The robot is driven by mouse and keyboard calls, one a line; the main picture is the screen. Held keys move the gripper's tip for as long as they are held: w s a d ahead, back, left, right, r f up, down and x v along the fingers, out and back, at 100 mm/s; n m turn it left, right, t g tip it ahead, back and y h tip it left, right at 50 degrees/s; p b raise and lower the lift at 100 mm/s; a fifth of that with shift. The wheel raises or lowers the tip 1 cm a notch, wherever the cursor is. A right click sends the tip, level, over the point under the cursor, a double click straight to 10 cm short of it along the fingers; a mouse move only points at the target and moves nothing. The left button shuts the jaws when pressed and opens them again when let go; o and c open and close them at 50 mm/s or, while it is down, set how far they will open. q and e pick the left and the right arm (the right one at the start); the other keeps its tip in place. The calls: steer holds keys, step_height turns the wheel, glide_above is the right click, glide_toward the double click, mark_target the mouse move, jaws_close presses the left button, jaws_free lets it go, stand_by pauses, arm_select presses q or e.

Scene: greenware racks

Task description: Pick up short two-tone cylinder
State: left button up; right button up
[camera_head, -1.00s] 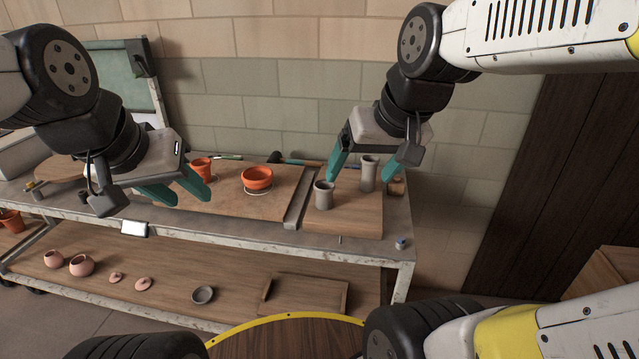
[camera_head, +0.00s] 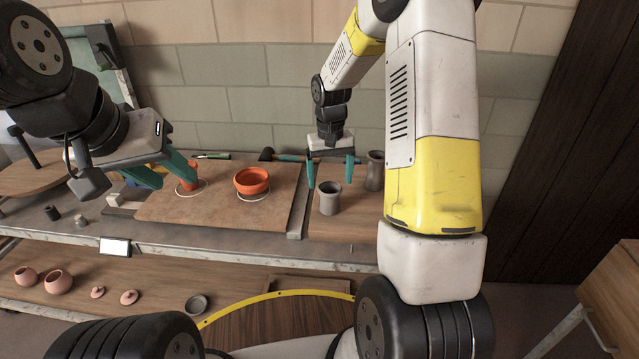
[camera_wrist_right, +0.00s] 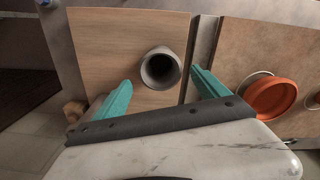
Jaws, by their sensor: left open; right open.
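A small blue-and-pale object, perhaps the short two-tone cylinder, shows only partly at the top left edge of the right wrist view (camera_wrist_right: 45,3); my right arm hides its place in the head view. My right gripper (camera_head: 330,183) is open and empty above the wooden board. A grey vessel (camera_head: 329,198) stands upright just below its fingers; in the right wrist view its round mouth (camera_wrist_right: 161,68) lies between the fingertips. A taller grey vessel (camera_head: 375,170) stands behind, right. My left gripper (camera_head: 177,182) is open and empty near an orange pot (camera_head: 190,177).
An orange bowl (camera_head: 252,181) sits on the left board (camera_head: 220,207). Small dark cylinders (camera_head: 52,213) stand at the table's left. The lower shelf (camera_head: 150,268) holds pink pots and a grey bowl (camera_head: 196,305). The table's front strip is mostly clear.

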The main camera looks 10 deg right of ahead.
mark_target(329, 196)
step_height(329, 196, down, 7)
steer(key=shift+s+r, duration=0.1)
steer(key=c, duration=1.6)
steer(key=shift+o, duration=0.2)
steer(key=shift+r, duration=0.1)
